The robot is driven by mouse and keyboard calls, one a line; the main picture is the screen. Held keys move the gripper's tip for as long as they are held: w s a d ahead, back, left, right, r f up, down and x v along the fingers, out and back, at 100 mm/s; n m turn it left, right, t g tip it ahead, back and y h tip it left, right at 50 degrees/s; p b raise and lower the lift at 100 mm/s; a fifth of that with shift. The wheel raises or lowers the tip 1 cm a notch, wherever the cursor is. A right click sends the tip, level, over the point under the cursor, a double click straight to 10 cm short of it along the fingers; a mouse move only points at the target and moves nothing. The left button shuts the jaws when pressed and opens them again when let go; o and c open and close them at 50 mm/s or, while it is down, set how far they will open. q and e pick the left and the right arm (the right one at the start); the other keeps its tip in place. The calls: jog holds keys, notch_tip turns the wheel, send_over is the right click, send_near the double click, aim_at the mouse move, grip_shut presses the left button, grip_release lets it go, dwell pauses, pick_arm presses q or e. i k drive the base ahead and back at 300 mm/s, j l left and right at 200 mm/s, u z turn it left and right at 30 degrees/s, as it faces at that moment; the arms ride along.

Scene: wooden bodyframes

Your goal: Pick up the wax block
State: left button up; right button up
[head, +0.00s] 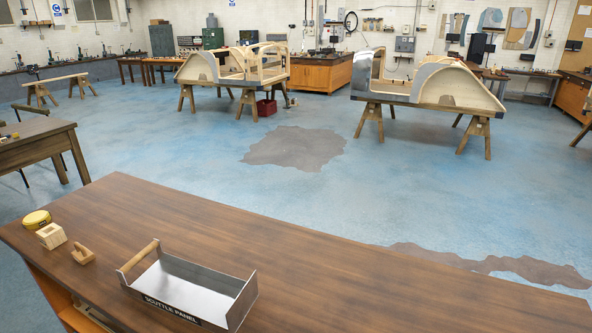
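A pale cream block (51,236) with a darker recess in its top sits at the left of the brown wooden bench (330,270). It may be the wax block; I cannot tell for certain. A round yellow tin (36,220) stands just behind it, and a small brown wooden piece (83,256) with a raised grip lies to its right. Neither of my grippers is in view.
An open metal tray (190,286) with a wooden handle and a "SCUTTLE PANEL" label stands right of the small pieces. The bench's right part is clear. Another table (40,142) stands at left. Wooden bodyframes (430,84) on trestles stand beyond open blue floor.

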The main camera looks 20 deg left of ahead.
aim_at(83, 255)
jog(key=u, duration=2.15)
